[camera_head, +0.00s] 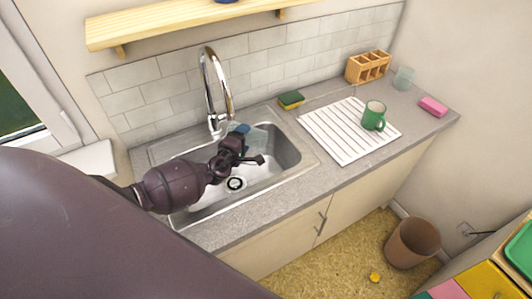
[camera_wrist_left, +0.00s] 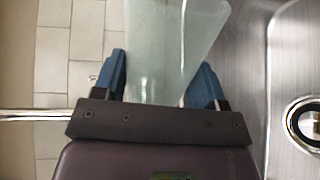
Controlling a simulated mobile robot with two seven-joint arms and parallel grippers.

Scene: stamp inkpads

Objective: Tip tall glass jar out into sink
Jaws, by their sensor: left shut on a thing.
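My left gripper (camera_head: 241,142) is above the sink (camera_head: 287,155), in front of the tap. It is shut on the tall glass jar (camera_wrist_left: 172,45). In the left wrist view the clear, pale greenish jar sits between the blue fingers of the gripper (camera_wrist_left: 165,85) and runs off the top edge. In the head view the jar (camera_head: 260,137) is only a faint pale shape beside the fingers, so its exact tilt is hard to tell. I cannot see any contents in it. The sink drain (camera_head: 236,184) shows below the gripper. My right gripper is not in view.
A chrome tap (camera_head: 212,90) arches behind the sink. A sponge (camera_head: 291,99) lies by the sink's back right corner. A white drying rack (camera_head: 335,135) holds a green mug (camera_head: 374,115). A wooden holder (camera_head: 367,67), a small glass (camera_head: 403,78) and a pink block (camera_head: 433,107) stand farther right.

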